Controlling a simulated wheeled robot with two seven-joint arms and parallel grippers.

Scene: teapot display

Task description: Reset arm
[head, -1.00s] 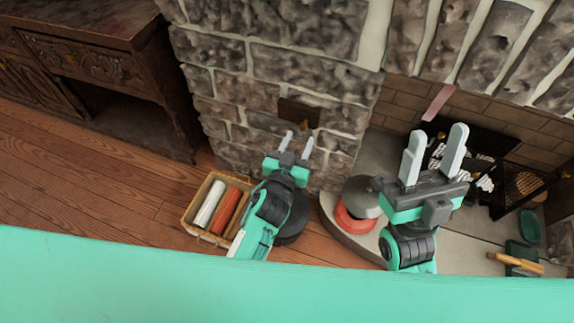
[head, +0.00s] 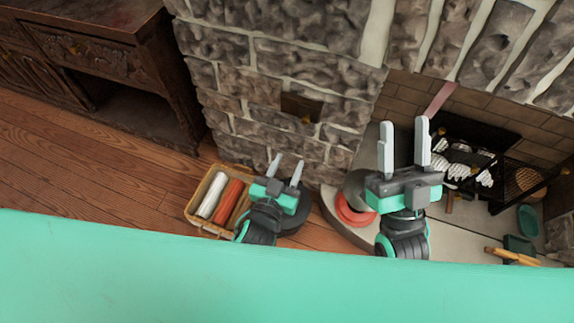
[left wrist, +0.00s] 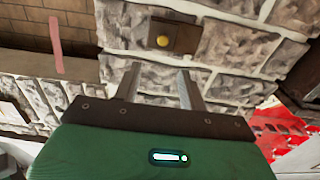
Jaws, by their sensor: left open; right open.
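My left gripper (head: 286,172) is open and empty, raised in front of the stone wall with its fingers pointing away from me. In the left wrist view its two fingers (left wrist: 158,84) stand apart against the stone with nothing between them. My right gripper (head: 404,145) is open and empty in front of the fireplace, fingers pointing away. It partly covers a grey and red round object (head: 352,205) on the hearth.
A wicker basket (head: 193,214) with white and red rolls stands on the wood floor. A carved wooden cabinet (head: 100,50) is at the left. The stone hearth (head: 463,232) and fire grate (head: 480,150) are at the right. Wood floor at left is clear.

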